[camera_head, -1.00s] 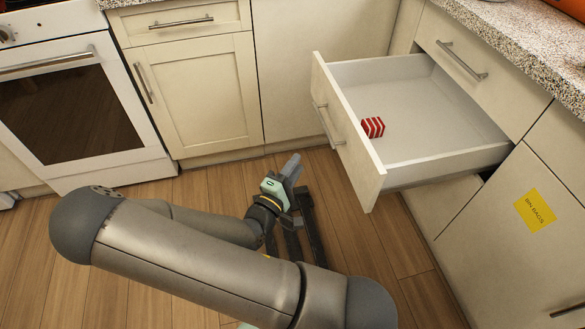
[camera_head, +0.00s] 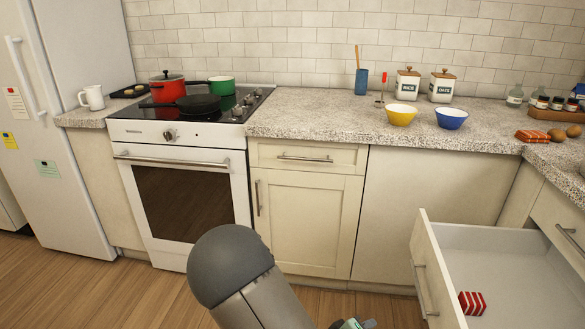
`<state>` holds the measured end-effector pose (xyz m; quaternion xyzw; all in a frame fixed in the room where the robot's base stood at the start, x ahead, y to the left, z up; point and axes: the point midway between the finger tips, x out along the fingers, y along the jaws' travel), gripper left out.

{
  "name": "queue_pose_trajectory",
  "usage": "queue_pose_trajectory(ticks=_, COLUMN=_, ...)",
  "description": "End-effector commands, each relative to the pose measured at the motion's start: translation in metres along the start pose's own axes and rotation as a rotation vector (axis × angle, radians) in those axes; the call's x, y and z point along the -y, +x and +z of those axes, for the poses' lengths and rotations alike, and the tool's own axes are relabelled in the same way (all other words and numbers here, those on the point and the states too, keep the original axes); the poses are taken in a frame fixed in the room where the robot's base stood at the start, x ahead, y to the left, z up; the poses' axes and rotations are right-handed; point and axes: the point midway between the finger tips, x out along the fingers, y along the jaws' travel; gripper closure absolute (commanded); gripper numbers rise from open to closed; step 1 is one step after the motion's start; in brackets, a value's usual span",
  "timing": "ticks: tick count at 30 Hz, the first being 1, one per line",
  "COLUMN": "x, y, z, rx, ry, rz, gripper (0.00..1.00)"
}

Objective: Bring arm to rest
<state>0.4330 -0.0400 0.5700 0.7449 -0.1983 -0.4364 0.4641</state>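My arm (camera_head: 240,275) shows at the bottom middle of the head view, in front of the lower cabinets. My gripper is mostly below the bottom edge; only a small pale green part of the wrist (camera_head: 352,324) shows there. The fingers are out of frame, so I cannot see whether they are open or shut.
An open drawer (camera_head: 432,270) juts out at the lower right, with a red-and-white striped item (camera_head: 472,303) inside. A white oven (camera_head: 185,190) and a fridge (camera_head: 65,120) stand at the left. The counter (camera_head: 330,123) holds a yellow bowl (camera_head: 400,115) and a blue bowl (camera_head: 451,118). Wooden floor (camera_head: 60,270) is clear at lower left.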

Motion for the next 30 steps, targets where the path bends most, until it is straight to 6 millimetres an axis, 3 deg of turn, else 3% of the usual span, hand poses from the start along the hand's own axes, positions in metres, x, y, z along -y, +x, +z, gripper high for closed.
queue_pose_trajectory(ticks=1, x=-0.017, y=-0.021, z=-0.014, rx=0.002, ry=0.101, rz=-0.153, gripper=0.67)
queue_pose_trajectory(ticks=5, x=-0.028, y=-0.075, z=-0.044, rx=0.010, ry=0.298, rz=-0.530, gripper=0.67)
queue_pose_trajectory(ticks=10, x=-0.087, y=-0.164, z=-0.068, rx=0.049, ry=0.434, rz=-0.913, gripper=0.67)
queue_pose_trajectory(ticks=14, x=-0.154, y=-0.229, z=-0.059, rx=0.112, ry=0.446, rz=-1.088, gripper=0.67)
queue_pose_trajectory(ticks=18, x=-0.226, y=-0.279, z=-0.023, rx=0.223, ry=0.415, rz=-1.128, gripper=0.67)
queue_pose_trajectory(ticks=21, x=-0.264, y=-0.299, z=0.006, rx=0.307, ry=0.396, rz=-1.090, gripper=0.67)
queue_pose_trajectory(ticks=24, x=-0.288, y=-0.310, z=0.028, rx=0.372, ry=0.390, rz=-1.041, gripper=0.67)
queue_pose_trajectory(ticks=30, x=-0.300, y=-0.315, z=0.044, rx=0.422, ry=0.386, rz=-1.000, gripper=0.67)
